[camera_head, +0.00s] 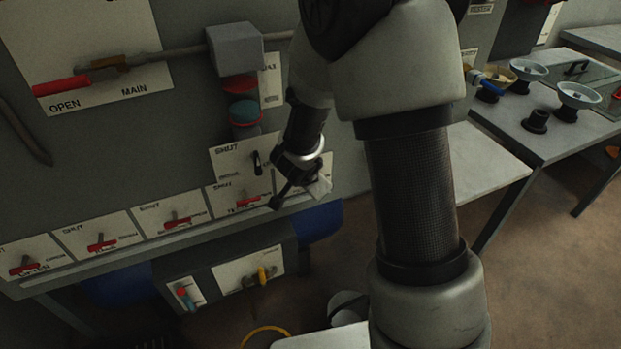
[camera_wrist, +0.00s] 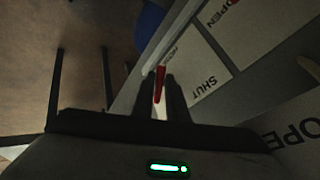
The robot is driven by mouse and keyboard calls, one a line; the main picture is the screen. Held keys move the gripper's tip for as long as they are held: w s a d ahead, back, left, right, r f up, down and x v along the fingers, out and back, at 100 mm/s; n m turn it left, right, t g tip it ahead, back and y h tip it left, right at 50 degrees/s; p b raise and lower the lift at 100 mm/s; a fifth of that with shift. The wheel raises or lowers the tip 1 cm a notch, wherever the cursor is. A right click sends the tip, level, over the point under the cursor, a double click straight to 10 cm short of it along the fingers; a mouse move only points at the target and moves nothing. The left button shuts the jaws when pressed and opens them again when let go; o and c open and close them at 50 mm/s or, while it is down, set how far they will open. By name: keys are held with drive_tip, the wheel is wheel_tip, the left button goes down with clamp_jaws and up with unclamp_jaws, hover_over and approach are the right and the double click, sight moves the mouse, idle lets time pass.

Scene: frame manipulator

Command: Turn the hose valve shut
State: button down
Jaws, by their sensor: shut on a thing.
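My gripper (camera_head: 297,188) is at the right end of a row of white valve plates on the wall bench. It covers most of the last plate (camera_head: 322,184), so that plate's valve is hidden in the head view. In the wrist view, my gripper's fingers (camera_wrist: 160,92) are closed around a red lever handle (camera_wrist: 160,80).
Several red-handled valves stand left of my gripper, the nearest valve (camera_head: 245,202) close by. A small black lever (camera_head: 257,162) on a plate is just above. A box with a yellow valve (camera_head: 263,275) is below. A table (camera_head: 490,160) stands at right.

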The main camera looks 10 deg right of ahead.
drive_tip(key=shift+s+a+f+n+t+h+p, duration=0.1)
drive_tip(key=shift+a+f+n+t+h+p, duration=0.25)
drive_tip(key=shift+h, duration=0.8)
drive_tip(key=shift+w+f+n+t+h+p, duration=0.15)
drive_tip(key=shift+n+t+h+p, duration=0.35)
drive_tip(key=shift+h, duration=0.6)
drive_tip(key=shift+s+a+f+n+t+h+p, duration=0.2)
drive_tip(key=shift+f+n+t+h+p, duration=0.25)
drive_tip(key=shift+h, duration=0.7)
drive_tip(key=shift+r, duration=0.15)
drive_tip(key=c, duration=1.7)
unclamp_jaws()
drive_tip(key=shift+c, duration=0.2)
